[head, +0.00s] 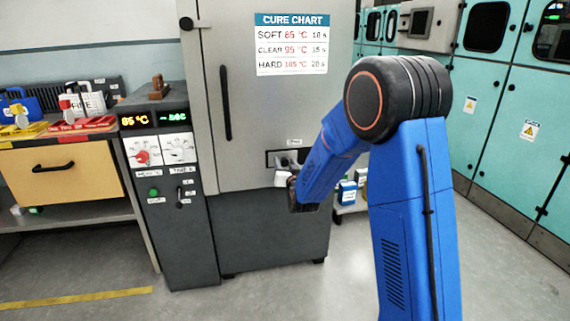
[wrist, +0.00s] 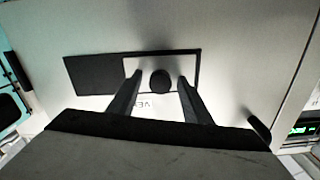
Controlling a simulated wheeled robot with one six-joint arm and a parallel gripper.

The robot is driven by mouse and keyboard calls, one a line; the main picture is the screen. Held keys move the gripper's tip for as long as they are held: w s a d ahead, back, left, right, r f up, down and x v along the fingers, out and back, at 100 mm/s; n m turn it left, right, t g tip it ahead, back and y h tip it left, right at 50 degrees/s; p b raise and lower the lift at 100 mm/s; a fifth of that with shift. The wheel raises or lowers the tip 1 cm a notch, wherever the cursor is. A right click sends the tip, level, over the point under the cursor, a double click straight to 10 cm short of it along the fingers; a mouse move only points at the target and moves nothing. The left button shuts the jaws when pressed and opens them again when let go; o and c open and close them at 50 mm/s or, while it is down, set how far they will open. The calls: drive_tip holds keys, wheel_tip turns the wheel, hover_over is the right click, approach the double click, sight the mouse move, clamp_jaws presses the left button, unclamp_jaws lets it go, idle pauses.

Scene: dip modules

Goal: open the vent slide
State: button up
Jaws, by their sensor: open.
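The vent slide is a pale plate (wrist: 150,64) with a round dark knob (wrist: 160,82), set in a dark slot (wrist: 92,75). In the wrist view the plate fills the right part of the slot, and the left part is dark. My gripper (wrist: 160,76) is open, with one finger on each side of the knob and gaps between. A partly hidden label lies just below the slot there. In the head view the slot (head: 271,159) is on the grey oven's front, and my gripper (head: 283,173) is close before it, hiding part of it.
The oven door (head: 258,125) has a long dark handle (head: 226,103) and a cure chart (head: 291,44). A control column (head: 165,210) with display and dials stands left of it. A workbench is further left, teal cabinets (head: 490,105) at right. The floor in front is clear.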

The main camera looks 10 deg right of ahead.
drive_tip(key=shift+w, duration=0.35)
drive_tip(key=shift+c, duration=0.4)
clamp_jaws()
drive_tip(key=d, duration=1)
drive_tip(key=shift+d, duration=0.2)
drive_tip(key=shift+o, duration=0.4)
unclamp_jaws()
drive_tip(key=shift+d, duration=0.15)
drive_tip(key=shift+s, duration=0.1)
